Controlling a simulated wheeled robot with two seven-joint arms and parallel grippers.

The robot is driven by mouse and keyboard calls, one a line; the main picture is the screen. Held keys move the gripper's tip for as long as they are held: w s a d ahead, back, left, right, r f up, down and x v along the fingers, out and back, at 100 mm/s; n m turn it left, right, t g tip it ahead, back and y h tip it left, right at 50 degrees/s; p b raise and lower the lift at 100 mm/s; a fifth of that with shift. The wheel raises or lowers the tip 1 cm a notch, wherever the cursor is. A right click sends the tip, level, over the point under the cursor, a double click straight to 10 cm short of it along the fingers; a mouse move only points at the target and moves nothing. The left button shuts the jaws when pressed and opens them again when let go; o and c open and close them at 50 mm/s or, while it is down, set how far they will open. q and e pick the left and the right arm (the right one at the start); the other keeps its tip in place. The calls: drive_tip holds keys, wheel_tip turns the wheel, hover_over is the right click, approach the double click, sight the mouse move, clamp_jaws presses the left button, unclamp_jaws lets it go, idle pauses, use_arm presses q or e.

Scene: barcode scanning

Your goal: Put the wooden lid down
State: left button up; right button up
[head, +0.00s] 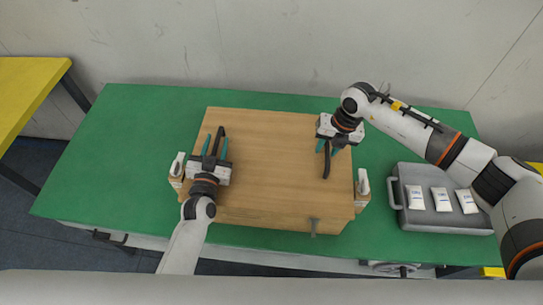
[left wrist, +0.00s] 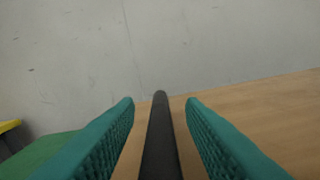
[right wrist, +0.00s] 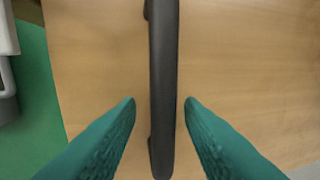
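The wooden lid (head: 268,155) is a flat light-brown board with two black bar handles. It appears to lie on the wooden box (head: 270,218) on the green table; any gap between them cannot be made out. My left gripper (head: 215,145) is at the left handle (left wrist: 160,140), with its teal fingers apart on either side of the bar. My right gripper (head: 327,148) is at the right handle (right wrist: 163,90). Its fingers are also apart, with the bar between them and the right finger close to it. Both grippers look open, with small gaps beside the bars.
A grey case (head: 435,218) with several white packets stands on the right of the green table (head: 120,150). White-topped brackets (head: 177,165) stick out at the box's sides. Table left of the box is clear; a wall stands behind.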

use_arm(q)
drive_tip(key=s, duration=0.8)
drive_tip(key=s+a, duration=0.1)
drive_tip(key=s, duration=0.2)
drive_tip(key=shift+s, duration=0.4)
use_arm(e)
drive_tip(key=shift+a, duration=0.1)
use_arm(q)
drive_tip(key=shift+s, duration=0.1)
use_arm(e)
wheel_tip(320, 180, up, 12)
drive_tip(key=d, duration=0.2)
drive_tip(key=shift+s+d, duration=0.15)
drive_tip(key=shift+d, duration=0.05)
drive_tip(key=shift+f, duration=0.15)
